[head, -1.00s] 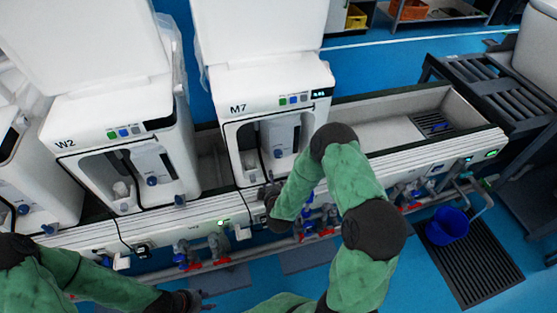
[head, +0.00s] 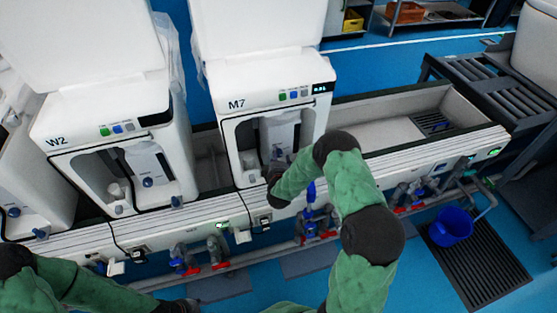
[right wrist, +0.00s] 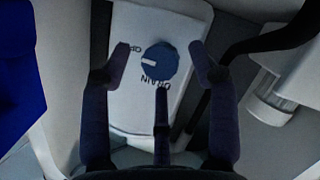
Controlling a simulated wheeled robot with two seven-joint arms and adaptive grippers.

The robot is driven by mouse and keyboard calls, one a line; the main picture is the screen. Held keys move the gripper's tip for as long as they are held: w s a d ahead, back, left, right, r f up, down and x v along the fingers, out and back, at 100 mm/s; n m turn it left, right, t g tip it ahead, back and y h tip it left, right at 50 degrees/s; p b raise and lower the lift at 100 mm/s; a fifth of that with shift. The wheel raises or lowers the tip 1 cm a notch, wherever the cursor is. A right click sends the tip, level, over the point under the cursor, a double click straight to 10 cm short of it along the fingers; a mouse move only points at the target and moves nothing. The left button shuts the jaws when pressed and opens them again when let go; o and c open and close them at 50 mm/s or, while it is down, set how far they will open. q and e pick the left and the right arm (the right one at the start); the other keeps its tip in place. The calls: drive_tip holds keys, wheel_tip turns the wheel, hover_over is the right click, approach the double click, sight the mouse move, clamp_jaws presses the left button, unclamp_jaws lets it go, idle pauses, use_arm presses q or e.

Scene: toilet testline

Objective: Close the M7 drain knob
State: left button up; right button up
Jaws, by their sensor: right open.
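The M7 machine (head: 270,97) is a white unit with an open front recess. In the right wrist view, its blue round drain knob (right wrist: 159,61) sits on a white panel (right wrist: 145,20). The knob has a white pointer mark facing left, with "DRAIN" lettering below it. My right gripper (right wrist: 160,60) is open, its fingers spread on both sides of the knob and apart from it. In the head view my right gripper (head: 277,170) is at the recess, mostly hidden by its own wrist. My left gripper (head: 185,305) is low at the bottom edge, its fingers not clear.
The W2 machine (head: 115,140) stands to the left of M7. A black hose (right wrist: 270,40) and a white cylinder (right wrist: 275,105) lie right of the knob. Blue and red valves (head: 315,220) run below the white ledge. A blue bucket (head: 450,226) stands at the right.

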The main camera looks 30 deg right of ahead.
drive_tip(key=shift+w+d+f, duration=0.1)
drive_tip(key=shift+w+d, duration=0.05)
drive_tip(key=shift+w, duration=0.1)
drive_tip(key=c, duration=1.1)
